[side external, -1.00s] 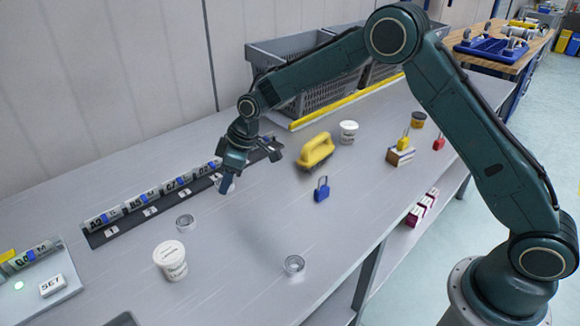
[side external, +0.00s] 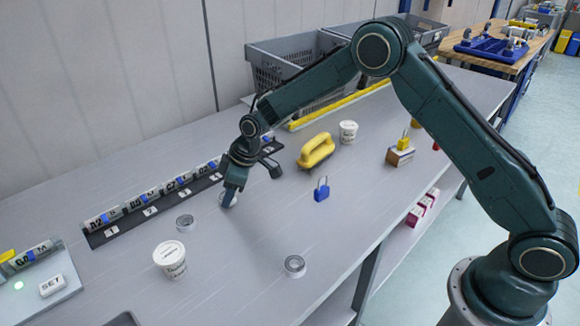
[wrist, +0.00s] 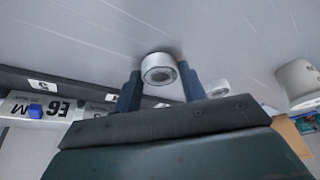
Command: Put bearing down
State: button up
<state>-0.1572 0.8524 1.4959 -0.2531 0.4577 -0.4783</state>
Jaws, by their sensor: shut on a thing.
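My gripper (side external: 228,200) is low over the grey bench, just in front of the label strip. In the wrist view my gripper (wrist: 161,78) is shut on a silver ring-shaped bearing (wrist: 160,68), held between its two dark fingers. Only a pale edge of this bearing shows in the side view, at the fingertips. It is at or very near the bench top; I cannot tell whether it touches. Another bearing (side external: 185,222) lies on the bench near the strip, and a third bearing (side external: 294,265) lies nearer the front edge.
The numbered strip with labelled holders (side external: 150,205) runs behind my gripper. A white tub (side external: 170,259) stands at front left. A blue padlock (side external: 321,190) and a yellow-handled brush (side external: 316,151) are to the right. Grey crates (side external: 290,75) stand behind. The bench between padlock and gripper is clear.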

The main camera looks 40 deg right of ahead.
jog(key=shift+f, duration=0.1)
jog(key=o, duration=1)
jog(key=v, duration=1.2)
jog(key=shift+r, duration=0.2)
